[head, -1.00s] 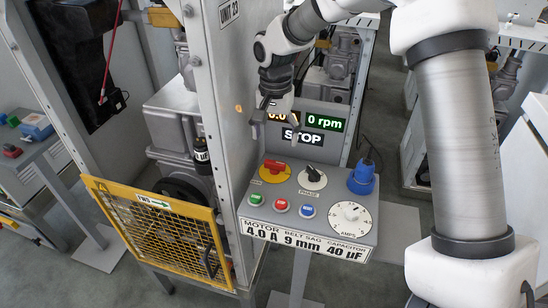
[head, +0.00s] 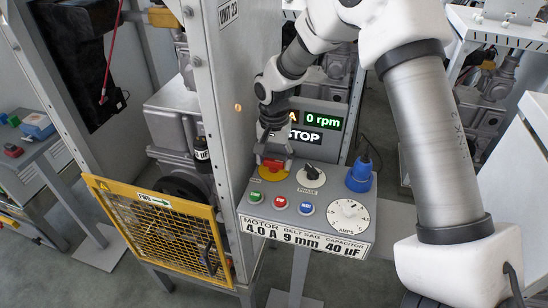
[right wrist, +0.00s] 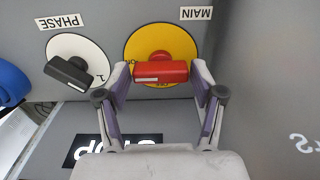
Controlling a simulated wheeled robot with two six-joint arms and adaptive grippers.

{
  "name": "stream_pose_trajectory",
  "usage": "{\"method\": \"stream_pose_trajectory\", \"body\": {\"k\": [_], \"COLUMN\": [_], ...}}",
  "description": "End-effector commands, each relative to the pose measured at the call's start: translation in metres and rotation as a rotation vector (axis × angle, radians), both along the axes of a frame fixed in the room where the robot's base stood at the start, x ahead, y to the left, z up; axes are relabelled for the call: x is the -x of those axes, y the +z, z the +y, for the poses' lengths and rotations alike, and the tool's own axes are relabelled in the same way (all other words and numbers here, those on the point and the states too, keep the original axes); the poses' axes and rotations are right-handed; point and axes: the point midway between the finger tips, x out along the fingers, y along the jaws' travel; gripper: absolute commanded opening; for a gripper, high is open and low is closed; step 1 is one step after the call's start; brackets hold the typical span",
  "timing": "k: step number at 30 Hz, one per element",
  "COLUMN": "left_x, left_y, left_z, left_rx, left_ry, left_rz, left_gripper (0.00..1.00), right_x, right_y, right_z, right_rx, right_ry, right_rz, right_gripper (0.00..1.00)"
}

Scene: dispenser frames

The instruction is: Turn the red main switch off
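The red main switch handle (head: 273,163) sits on a round yellow plate (head: 273,174) at the back left of the grey control box. In the right wrist view the red handle (right wrist: 160,72) lies level across the plate, with a white mark at its left part. My right gripper (head: 273,147) is right over the switch. In the right wrist view the open fingers (right wrist: 160,78) stand on either side of the handle's ends, with a small gap at each side. The handle hides part of the plate's markings. My left gripper is out of view.
Beside the switch are the black PHASE knob (head: 312,172), a blue plug (head: 359,176), an amps dial (head: 348,215) and green, red and blue buttons (head: 280,202). A display (head: 322,121) reads 0 rpm and STOP. A frame post (head: 215,120) stands close at left.

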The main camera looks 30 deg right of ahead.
Motion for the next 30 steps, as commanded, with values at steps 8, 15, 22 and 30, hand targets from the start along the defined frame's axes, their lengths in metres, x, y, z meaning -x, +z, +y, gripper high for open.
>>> {"method": "stream_pose_trajectory", "body": {"k": [8, 15, 22, 30], "left_x": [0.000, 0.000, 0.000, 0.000], "left_y": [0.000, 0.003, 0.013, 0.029], "left_z": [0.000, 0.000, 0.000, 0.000], "left_rx": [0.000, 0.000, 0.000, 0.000], "left_ry": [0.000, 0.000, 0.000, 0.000], "left_rz": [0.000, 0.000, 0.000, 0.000], "left_gripper": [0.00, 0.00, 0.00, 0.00], "right_x": [0.000, 0.000, 0.000, 0.000], "right_y": [0.000, 0.001, 0.002, 0.003], "right_z": [0.000, 0.000, 0.000, 0.000], "right_rx": [0.000, 0.000, 0.000, 0.001], "right_ry": [0.001, 0.035, 0.148, 0.375], "right_rz": [0.000, 0.001, 0.001, 0.002], "right_gripper": [0.23, 0.23, 0.23, 0.23]}}
